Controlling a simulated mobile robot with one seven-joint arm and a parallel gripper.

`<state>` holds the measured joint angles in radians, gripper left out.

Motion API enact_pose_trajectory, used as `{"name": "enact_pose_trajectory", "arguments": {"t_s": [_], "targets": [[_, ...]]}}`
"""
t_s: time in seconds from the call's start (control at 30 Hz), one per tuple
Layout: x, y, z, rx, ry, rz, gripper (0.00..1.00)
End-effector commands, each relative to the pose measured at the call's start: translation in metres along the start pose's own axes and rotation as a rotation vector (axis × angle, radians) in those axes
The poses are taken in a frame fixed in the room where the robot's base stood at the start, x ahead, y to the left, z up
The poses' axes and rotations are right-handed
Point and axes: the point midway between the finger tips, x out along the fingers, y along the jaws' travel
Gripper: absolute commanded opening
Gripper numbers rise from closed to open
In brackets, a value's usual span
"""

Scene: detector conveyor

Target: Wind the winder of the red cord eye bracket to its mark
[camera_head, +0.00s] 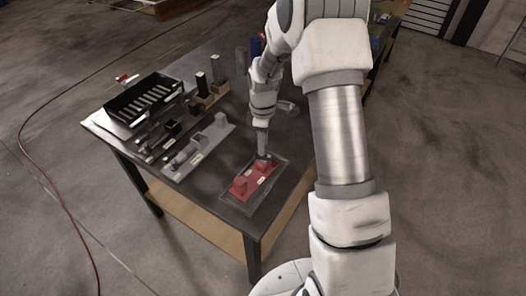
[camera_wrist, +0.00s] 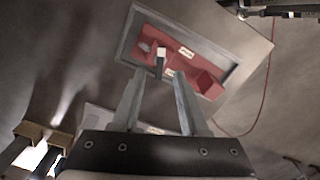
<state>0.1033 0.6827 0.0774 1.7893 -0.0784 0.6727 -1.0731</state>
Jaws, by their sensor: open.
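The red cord eye bracket (camera_head: 251,184) lies in a grey tray (camera_head: 227,199) near the front corner of the dark table. In the wrist view the red bracket (camera_wrist: 180,57) has raised red blocks, pale labels and a small light-topped dark post (camera_wrist: 160,64), which may be the winder. My gripper (camera_head: 263,155) is over the far end of the bracket, pointing down. In the wrist view my gripper (camera_wrist: 152,88) is open, its two fingers on either side of the post's line. I cannot tell whether they touch it. The mark cannot be made out.
A grey bracket plate (camera_head: 207,140) with blocks lies left of the red one. Behind it are small dark parts (camera_head: 172,128) and a black slotted rack (camera_head: 145,97). Upright posts (camera_head: 217,70) stand at the back. The table's front edge is close to the tray.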

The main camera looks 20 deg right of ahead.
Motion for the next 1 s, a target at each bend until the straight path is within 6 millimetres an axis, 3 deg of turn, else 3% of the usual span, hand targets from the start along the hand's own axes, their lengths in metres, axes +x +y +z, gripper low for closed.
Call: {"name": "enact_pose_trajectory", "arguments": {"t_s": [0.1, 0.23, 0.67, 0.9, 1.0], "targets": [[0.022, -0.001, 0.000, 0.000, -0.002, -0.003, 0.44], [0.036, -0.001, 0.000, -0.001, -0.001, -0.002, 0.44], [0.045, 0.000, 0.000, 0.000, 0.000, 0.000, 0.44], [0.045, 0.000, 0.000, 0.000, 0.000, 0.000, 0.01], [0.045, 0.000, 0.000, 0.000, 0.000, 0.000, 0.00]]}}
